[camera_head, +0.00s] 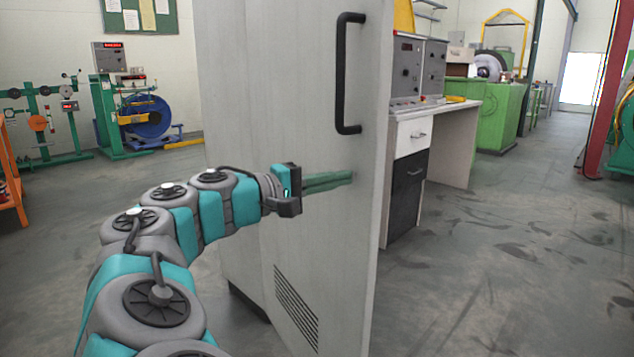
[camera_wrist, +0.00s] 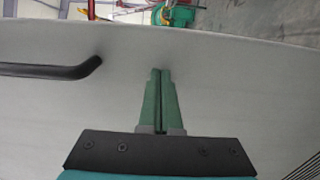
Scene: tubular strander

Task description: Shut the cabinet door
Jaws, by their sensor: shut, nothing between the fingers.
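The cabinet door (camera_head: 320,230) is a tall pale grey panel in front of me in the head view. A black bar handle (camera_head: 341,75) is near its upper right edge, and a vent grille is low on it. The frames do not clearly show how far the door stands open. My gripper (camera_head: 351,177) is below the handle, its green fingers together and empty, pointing at the door face. In the wrist view the fingers (camera_wrist: 160,72) lie against or just before the grey panel, with the handle (camera_wrist: 60,70) to the left. I cannot tell whether they touch.
A desk (camera_head: 450,110) with drawers and a control box stands just right of the door edge. Green machines (camera_head: 500,115) are further back. An orange frame (camera_head: 12,185) is at the far left. The floor (camera_head: 500,290) at the right is clear.

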